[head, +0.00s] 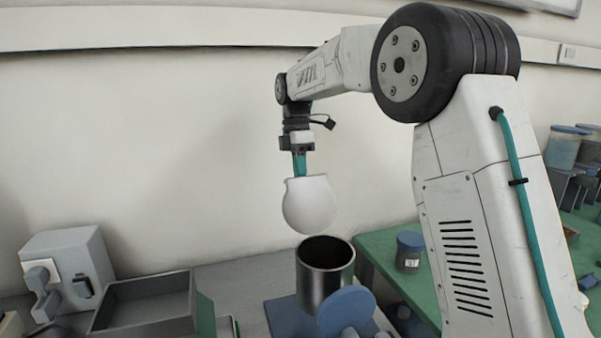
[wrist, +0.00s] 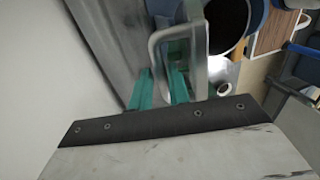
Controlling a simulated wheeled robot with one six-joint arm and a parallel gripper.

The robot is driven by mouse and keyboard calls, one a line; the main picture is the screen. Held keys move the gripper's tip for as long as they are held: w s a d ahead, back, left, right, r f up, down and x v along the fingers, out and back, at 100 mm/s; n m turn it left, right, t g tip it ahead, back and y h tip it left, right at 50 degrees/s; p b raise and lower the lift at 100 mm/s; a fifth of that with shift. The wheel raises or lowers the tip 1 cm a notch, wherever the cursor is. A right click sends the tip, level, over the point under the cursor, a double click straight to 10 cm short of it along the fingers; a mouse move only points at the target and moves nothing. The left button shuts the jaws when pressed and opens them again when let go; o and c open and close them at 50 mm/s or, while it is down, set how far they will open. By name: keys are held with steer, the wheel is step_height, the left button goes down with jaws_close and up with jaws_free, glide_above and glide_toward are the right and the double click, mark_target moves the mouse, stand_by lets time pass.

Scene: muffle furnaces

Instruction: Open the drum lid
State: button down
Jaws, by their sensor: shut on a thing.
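A dark metal drum (head: 325,282) stands on a blue base, and its round mouth is uncovered and dark inside. A round blue disc, likely the drum lid (head: 347,309), is tilted against the drum's front right side. My gripper (head: 299,168), with teal fingers, is above the drum and shut on a white rounded vessel (head: 309,205). The vessel hangs just above and left of the drum mouth, apart from it. In the wrist view my gripper (wrist: 163,80) is at the vessel's grey-looking handle (wrist: 153,48). The drum's dark mouth (wrist: 228,22) shows beyond.
An open grey box (head: 148,302) and a grey machine (head: 70,265) stand at the left. A blue-lidded jar (head: 409,252) stands on the green mat (head: 378,244) right of the drum. A wall is close behind. More jars stand far right.

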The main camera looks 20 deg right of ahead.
steer(key=shift+w+d+f, duration=0.1)
steer(key=shift+w+f, duration=0.25)
steer(key=shift+w, duration=0.05)
steer(key=c, duration=1.6)
jaws_free()
steer(key=shift+o, duration=0.6)
steer(key=shift+w+f, duration=0.2)
steer(key=shift+w, duration=0.05)
steer(key=shift+r, duration=0.15)
steer(key=shift+r, duration=0.1)
steer(key=v, duration=0.7)
steer(key=shift+r, duration=0.3)
steer(key=shift+s, duration=0.1)
